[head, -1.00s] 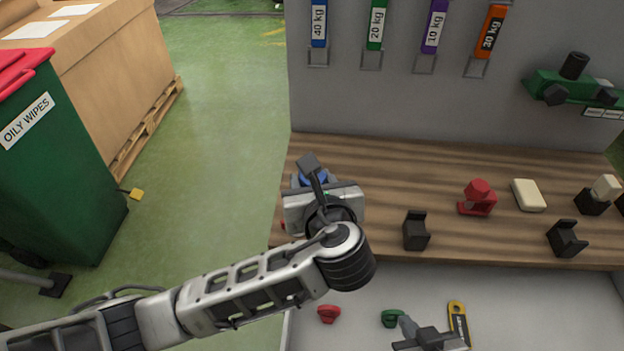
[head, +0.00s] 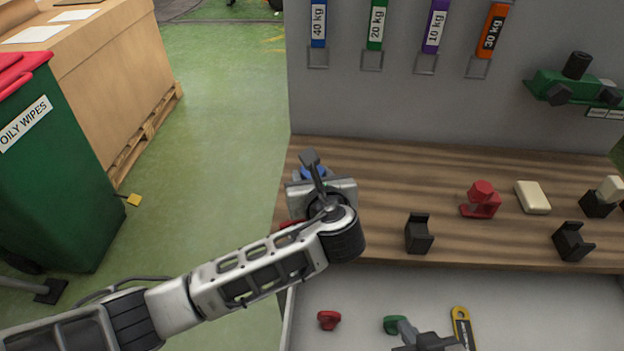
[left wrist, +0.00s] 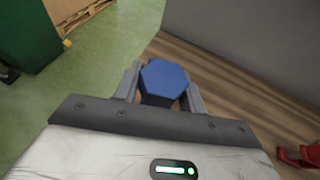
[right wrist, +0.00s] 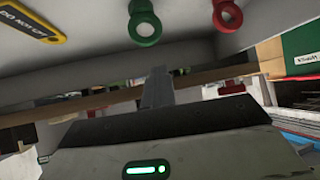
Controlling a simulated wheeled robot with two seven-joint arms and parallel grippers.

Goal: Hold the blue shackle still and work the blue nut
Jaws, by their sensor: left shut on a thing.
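A blue six-sided nut (left wrist: 163,80) sits between the two fingers of my left gripper (left wrist: 162,88) in the left wrist view. My left gripper is shut on it, with a finger on each side. In the head view my left gripper (head: 314,178) is over the left end of the wooden bench, and only a bit of blue (head: 312,171) shows past it. I cannot make out the blue shackle apart from the nut. My right gripper (right wrist: 157,84) has its fingers together and looks empty. In the head view it is low, below the bench edge.
The wooden bench (head: 385,180) carries a red shackle-like piece (head: 481,200), black holders (head: 419,234) and a cream block (head: 532,197). Red (head: 329,320) and green (head: 394,324) rings and a yellow tag (head: 461,325) are below the bench front. A grey panel (head: 430,105) stands behind.

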